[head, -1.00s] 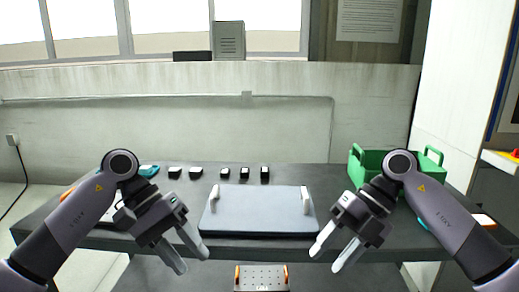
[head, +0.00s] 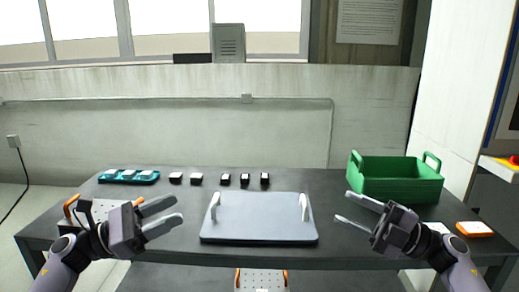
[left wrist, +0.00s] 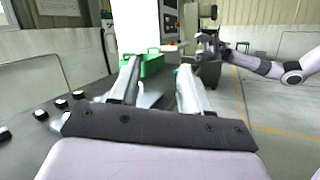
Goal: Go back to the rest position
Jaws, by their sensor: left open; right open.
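In the head view my left gripper (head: 176,218) is open and empty at the left front of the dark table (head: 330,180). Its fingers point right, toward the grey tray. My right gripper (head: 356,208) is open and empty between the tray and the green crate, its fingers pointing left. In the left wrist view the open fingers of my left gripper (left wrist: 158,85) show with nothing held between them. My right gripper (left wrist: 212,45) shows there too, at the upper right.
A grey tray (head: 260,222) with two white handles lies mid-table. A green crate (head: 398,188) stands at the right. A teal holder (head: 150,181) with pale pieces and several dark blocks (head: 245,181) line the back. An orange-rimmed white item (head: 474,229) lies right.

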